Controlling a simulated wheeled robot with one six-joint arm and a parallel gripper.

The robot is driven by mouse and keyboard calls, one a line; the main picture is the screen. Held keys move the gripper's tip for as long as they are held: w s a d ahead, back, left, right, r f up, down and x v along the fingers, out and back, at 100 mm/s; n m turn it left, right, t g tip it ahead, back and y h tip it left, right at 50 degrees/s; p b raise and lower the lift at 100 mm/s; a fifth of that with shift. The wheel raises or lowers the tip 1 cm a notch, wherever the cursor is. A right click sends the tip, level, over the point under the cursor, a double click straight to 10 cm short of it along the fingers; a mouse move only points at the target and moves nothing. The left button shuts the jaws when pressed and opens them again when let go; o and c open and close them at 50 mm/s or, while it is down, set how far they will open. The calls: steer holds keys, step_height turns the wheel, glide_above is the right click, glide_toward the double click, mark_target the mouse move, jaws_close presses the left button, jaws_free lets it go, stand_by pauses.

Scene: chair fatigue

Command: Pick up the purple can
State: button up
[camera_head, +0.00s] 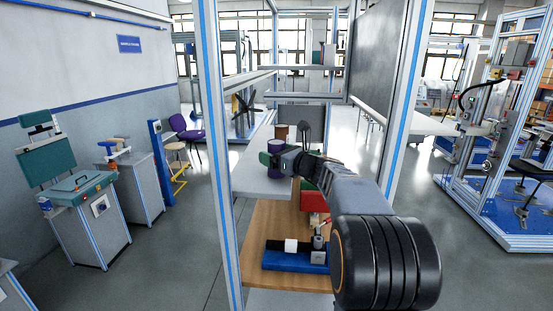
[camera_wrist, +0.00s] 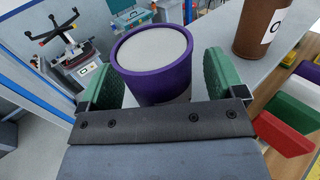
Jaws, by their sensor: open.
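The purple can (camera_wrist: 153,68) has a pale lid and a pale band around its side. It stands upright on the light grey shelf (camera_head: 250,182), and it also shows in the head view (camera_head: 276,148). My gripper (camera_wrist: 160,82) is open, with its green-padded fingers on either side of the can. The left finger (camera_wrist: 104,88) appears a little apart from the can. The right finger (camera_wrist: 218,78) is close to the can's side; I cannot tell whether it touches. The can's lower part is hidden behind the gripper's dark crossbar.
A brown can (camera_wrist: 262,28) with a white label stands to the right on the shelf. Green, white and red blocks (camera_wrist: 284,134) lie on the wooden surface below. A blue tray (camera_head: 285,259) holds a white block. Blue-and-grey frame posts (camera_head: 217,130) stand close on both sides.

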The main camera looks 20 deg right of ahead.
steer(key=c, duration=1.2)
steer(key=shift+r, duration=0.1)
